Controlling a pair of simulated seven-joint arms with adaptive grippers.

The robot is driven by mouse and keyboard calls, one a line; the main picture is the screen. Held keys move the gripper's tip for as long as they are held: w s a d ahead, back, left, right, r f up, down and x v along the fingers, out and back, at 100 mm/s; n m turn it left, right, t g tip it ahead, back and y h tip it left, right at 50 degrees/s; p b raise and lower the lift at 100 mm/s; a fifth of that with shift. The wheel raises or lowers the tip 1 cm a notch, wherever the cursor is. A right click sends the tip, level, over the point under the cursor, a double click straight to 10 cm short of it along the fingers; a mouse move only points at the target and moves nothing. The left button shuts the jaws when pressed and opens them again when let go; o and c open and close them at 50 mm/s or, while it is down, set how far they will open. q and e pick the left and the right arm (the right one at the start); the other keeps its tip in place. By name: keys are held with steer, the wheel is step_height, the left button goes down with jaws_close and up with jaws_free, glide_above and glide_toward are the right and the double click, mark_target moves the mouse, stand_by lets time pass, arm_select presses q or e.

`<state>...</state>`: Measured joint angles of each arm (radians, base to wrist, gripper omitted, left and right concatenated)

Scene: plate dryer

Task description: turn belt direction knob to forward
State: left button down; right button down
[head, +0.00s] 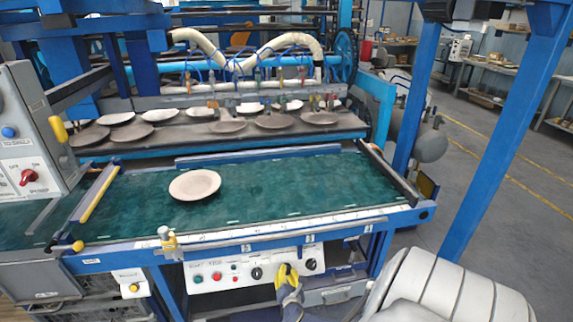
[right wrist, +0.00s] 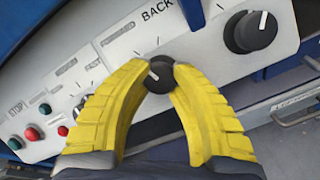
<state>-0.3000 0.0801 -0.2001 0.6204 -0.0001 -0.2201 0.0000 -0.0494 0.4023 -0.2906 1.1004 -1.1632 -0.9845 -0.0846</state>
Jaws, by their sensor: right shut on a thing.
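My right gripper (head: 286,270) has yellow fingers and is at the white control panel (head: 225,274) on the front of the machine. In the right wrist view its fingertips are shut on a small black knob (right wrist: 158,78), one finger on each side. The word BACK is printed on the panel just above this knob. A white mark shows on the knob's face, towards its left side. The panel's other lettering is too small or partly covered to read surely. My left gripper is not in view.
A larger black knob (right wrist: 250,32) stands to the right of the held one. Another black knob (head: 257,273) is to the left, with red and green buttons (head: 197,279) beyond it. A plate (head: 194,184) lies on the green belt (head: 290,187) above the panel.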

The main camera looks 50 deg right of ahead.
steer(key=shift+s+n+t+y, duration=0.1)
steer(key=shift+n+t+y, duration=0.2)
steer(key=shift+n, duration=0.4)
steer(key=c, duration=1)
jaws_free()
steer(key=v, duration=1.1)
steer(key=shift+s+a, duration=0.3)
